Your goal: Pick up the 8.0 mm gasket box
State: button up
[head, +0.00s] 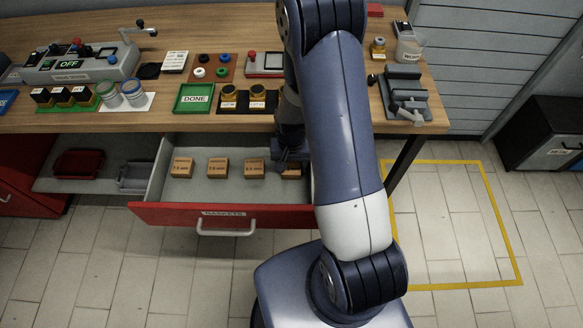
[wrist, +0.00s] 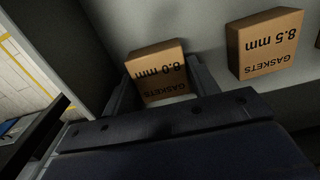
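The 8.0 mm gasket box (wrist: 158,72) is a small orange-brown box with black print. In the wrist view it sits between the two fingers of my gripper (wrist: 163,84), which look open, one on each side of it. I cannot tell whether either finger touches it. In the head view my gripper (head: 289,160) reaches down into the right end of the open red drawer (head: 160,214), and it hides most of the box (head: 291,174) there.
The 8.5 mm box (wrist: 264,43) stands beside the 8.0 mm box. It also shows in the head view (head: 254,168), with two more boxes (head: 217,168) to its left. The drawer's walls are close around my gripper. The workbench (head: 330,122) edge is above the drawer.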

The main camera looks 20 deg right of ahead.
jog(key=c, duration=0.6)
jog(key=shift+r, duration=0.2)
